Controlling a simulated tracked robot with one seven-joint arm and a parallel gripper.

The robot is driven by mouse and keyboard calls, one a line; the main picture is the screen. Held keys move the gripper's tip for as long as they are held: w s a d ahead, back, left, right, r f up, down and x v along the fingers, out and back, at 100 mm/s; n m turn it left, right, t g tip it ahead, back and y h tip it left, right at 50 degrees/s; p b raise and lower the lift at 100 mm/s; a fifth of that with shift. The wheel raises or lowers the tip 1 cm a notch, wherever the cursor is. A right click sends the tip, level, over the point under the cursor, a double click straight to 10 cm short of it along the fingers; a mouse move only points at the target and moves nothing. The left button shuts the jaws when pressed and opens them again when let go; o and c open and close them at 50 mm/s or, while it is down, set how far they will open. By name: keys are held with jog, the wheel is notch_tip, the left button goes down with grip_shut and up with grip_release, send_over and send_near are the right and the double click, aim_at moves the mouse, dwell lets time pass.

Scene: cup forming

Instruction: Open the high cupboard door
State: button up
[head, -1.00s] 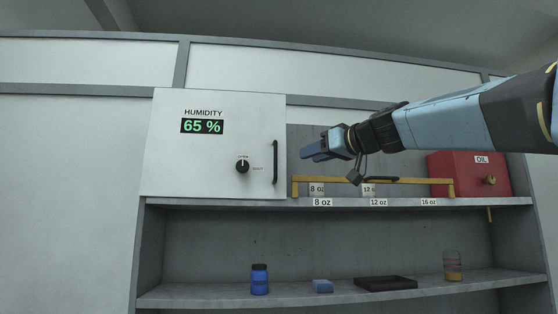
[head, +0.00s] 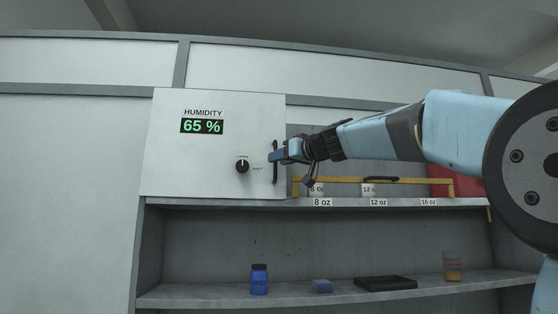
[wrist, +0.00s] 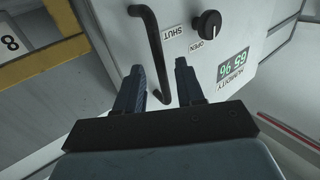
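The high cupboard door (head: 215,170) is a white panel, seen shut in the head view, with a humidity display (head: 202,126) reading 65 % and a black knob (head: 242,166). Its black bar handle (head: 275,172) stands upright near the right edge. My gripper (head: 275,156) is at the handle, partly covering its upper half. In the wrist view the gripper (wrist: 162,72) is open, with its two fingers apart.
A red box (head: 455,181) is partly hidden behind my arm.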

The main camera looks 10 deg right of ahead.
jog(key=shift+w+a, duration=0.35)
jog(key=shift+w, duration=0.15)
jog(key=shift+c, duration=0.3)
grip_shut()
